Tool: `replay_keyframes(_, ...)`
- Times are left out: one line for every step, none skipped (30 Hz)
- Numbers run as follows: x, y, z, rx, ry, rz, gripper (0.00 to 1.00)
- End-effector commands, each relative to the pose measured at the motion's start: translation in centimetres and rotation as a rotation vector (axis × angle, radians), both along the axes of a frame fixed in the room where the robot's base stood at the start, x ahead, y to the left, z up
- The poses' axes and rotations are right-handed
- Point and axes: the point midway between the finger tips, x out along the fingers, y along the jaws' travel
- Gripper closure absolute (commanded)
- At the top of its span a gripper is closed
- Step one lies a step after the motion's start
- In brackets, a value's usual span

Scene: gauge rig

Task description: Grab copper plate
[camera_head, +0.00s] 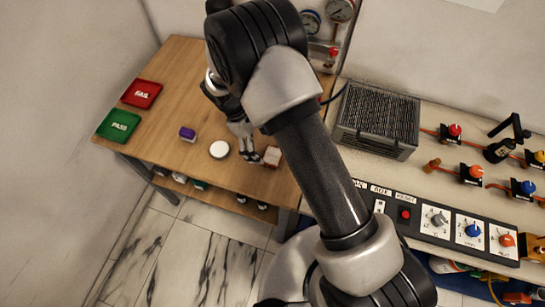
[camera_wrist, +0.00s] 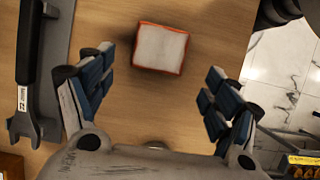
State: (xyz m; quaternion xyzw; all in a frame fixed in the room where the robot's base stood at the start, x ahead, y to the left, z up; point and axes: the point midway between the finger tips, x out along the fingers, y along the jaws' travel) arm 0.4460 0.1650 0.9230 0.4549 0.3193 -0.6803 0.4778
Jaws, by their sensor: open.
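The copper plate appears to be the small square block with a pale top and orange-copper edges (camera_wrist: 161,49), lying flat on the wooden table. It also shows in the head view (camera_head: 272,157), near the table's front right part. My gripper (camera_wrist: 158,78) is open and empty, with its fingers spread wide. In the wrist view the block lies just beyond and between the two fingertips, apart from both. In the head view my gripper (camera_head: 257,156) points down just left of the block, and my arm hides part of the table.
A white round disc (camera_head: 220,149) and a purple block (camera_head: 188,134) lie left of my gripper. A red FAIL tray (camera_head: 142,94) and green PASS tray (camera_head: 119,125) sit at the table's left. A grey wrench-like tool (camera_wrist: 28,85) lies left in the wrist view. A ribbed box (camera_head: 378,117) stands right.

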Motion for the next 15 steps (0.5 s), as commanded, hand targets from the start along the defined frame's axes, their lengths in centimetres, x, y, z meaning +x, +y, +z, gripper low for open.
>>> replay_keyframes(-0.1, -0.1, -0.4, -0.001, 0.001, 0.000, 0.18)
replay_keyframes(-0.1, -0.2, -0.7, -0.001, 0.002, -0.001, 0.18)
replay_keyframes(-0.1, -0.4, -1.2, -0.001, 0.002, -0.001, 0.18)
replay_keyframes(-0.1, -0.5, -1.7, -0.001, 0.002, -0.001, 0.18)
replay_keyframes(-0.1, -0.7, -2.1, -0.002, 0.004, -0.001, 0.18)
replay_keyframes(-0.2, -0.9, -2.8, -0.002, 0.003, -0.001, 0.18)
replay_keyframes(-0.2, -1.0, -3.2, -0.002, 0.003, -0.001, 0.18)
replay_keyframes(-0.2, -1.2, -3.7, -0.002, 0.003, -0.001, 0.18)
replay_keyframes(-0.3, -1.4, -4.2, -0.002, 0.003, -0.001, 0.18)
replay_keyframes(-0.4, -1.5, -4.4, -0.001, 0.002, -0.001, 0.18)
replay_keyframes(-0.4, -1.6, -4.6, 0.000, 0.002, -0.002, 0.18)
replay_keyframes(-0.4, -1.6, -4.8, 0.000, 0.001, -0.001, 0.18)
replay_keyframes(-0.4, -1.6, -4.8, 0.000, 0.000, -0.001, 0.18)
replay_keyframes(-0.4, -1.6, -4.8, 0.000, 0.000, -0.001, 0.18)
replay_keyframes(-0.4, -1.6, -4.8, 0.001, -0.001, -0.001, 0.18)
